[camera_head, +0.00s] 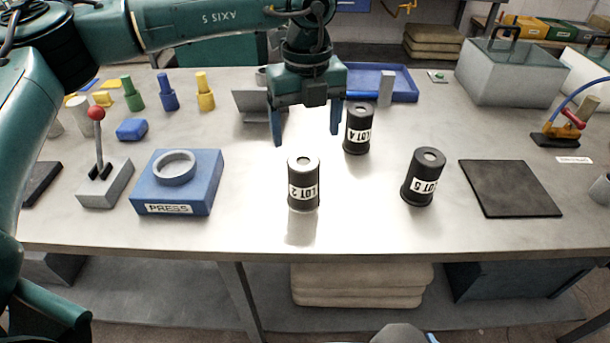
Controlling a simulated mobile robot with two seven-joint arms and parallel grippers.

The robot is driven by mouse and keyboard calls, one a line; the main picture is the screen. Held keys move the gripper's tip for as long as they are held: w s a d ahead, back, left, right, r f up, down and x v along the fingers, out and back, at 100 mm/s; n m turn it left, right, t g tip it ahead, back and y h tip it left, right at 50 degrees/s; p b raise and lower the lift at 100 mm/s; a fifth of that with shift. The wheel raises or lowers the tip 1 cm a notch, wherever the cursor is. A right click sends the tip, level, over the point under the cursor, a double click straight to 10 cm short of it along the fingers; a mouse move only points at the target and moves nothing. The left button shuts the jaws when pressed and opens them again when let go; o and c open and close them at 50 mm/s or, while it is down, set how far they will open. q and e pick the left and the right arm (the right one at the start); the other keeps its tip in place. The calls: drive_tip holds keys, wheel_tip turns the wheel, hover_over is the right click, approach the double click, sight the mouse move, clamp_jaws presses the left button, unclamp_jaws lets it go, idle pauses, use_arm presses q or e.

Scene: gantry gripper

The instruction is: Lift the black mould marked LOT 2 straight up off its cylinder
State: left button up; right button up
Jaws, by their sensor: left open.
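The black mould marked LOT 2 (303,184) stands upright on the table, left of the other two moulds. A pale round cylinder top shows at its upper end. My left gripper (306,138) hangs from above with its two fingers apart, pointing down. It appears behind and above the LOT 2 mould, with nothing between the fingers. A second black mould, its label seeming to read LOT 4 (357,128), stands just right of the gripper's right finger. A third, marked LOT 5 (423,178), stands farther right. My right gripper is not seen.
A blue PRESS block (200,196) with a grey ring and a lever box (104,184) are at left. A dark square mat (509,188) lies at right. A blue tray (405,90) is behind. The table (255,222) is clear around LOT 2.

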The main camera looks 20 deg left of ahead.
sight(306, 160)
use_arm(q)
wheel_tip(306, 160, down, 7)
drive_tip(key=shift+s+r+p, duration=0.1)
drive_tip(key=shift+r+p, duration=0.1)
drive_tip(key=shift+p, duration=0.2)
drive_tip(key=f, duration=0.2)
drive_tip(key=s+f+p, duration=0.1)
drive_tip(key=f, duration=0.1)
drive_tip(key=shift+f, duration=0.7)
drive_tip(key=shift+c, duration=0.2)
drive_tip(key=c, duration=1)
wheel_tip(306, 160, up, 10)
drive_tip(key=shift+f+b, duration=0.2)
drive_tip(key=shift+b, duration=0.4)
drive_tip(key=shift+c, duration=0.2)
drive_tip(key=shift+r, duration=0.25)
drive_tip(key=shift+r, duration=0.15)
